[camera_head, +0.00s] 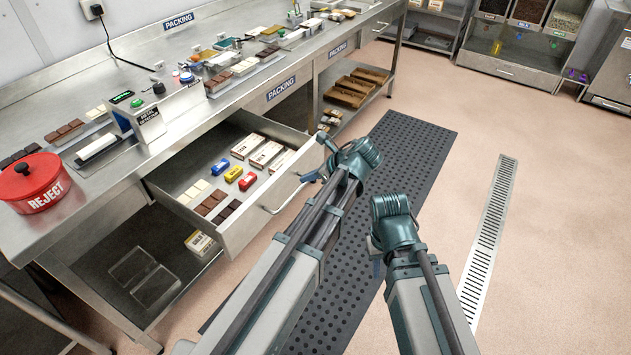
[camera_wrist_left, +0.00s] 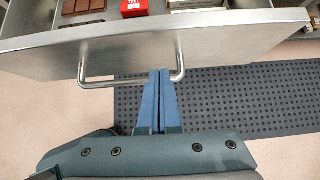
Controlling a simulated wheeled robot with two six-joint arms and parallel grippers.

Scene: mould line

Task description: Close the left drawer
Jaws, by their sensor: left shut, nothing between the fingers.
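The left drawer (camera_head: 238,222) is pulled out from under the steel bench. It holds white and brown bars, small blue, red and yellow blocks and several cartons. Its front (camera_wrist_left: 230,38) and bar handle (camera_wrist_left: 97,82) show in the left wrist view; the handle also shows in the head view (camera_head: 283,203). My left gripper (camera_wrist_left: 159,72) is shut and empty, its blue fingertips overlapping the handle's right part in that view; I cannot tell if they touch. In the head view the left gripper (camera_head: 312,176) is beside the drawer front. My right gripper (camera_head: 378,262) is mostly hidden by its wrist.
A red reject bin (camera_head: 38,183), a metal detector (camera_head: 150,110) and chocolate bars stand on the bench top. A black perforated mat (camera_head: 405,160) and floor drain (camera_head: 488,240) lie in open floor.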

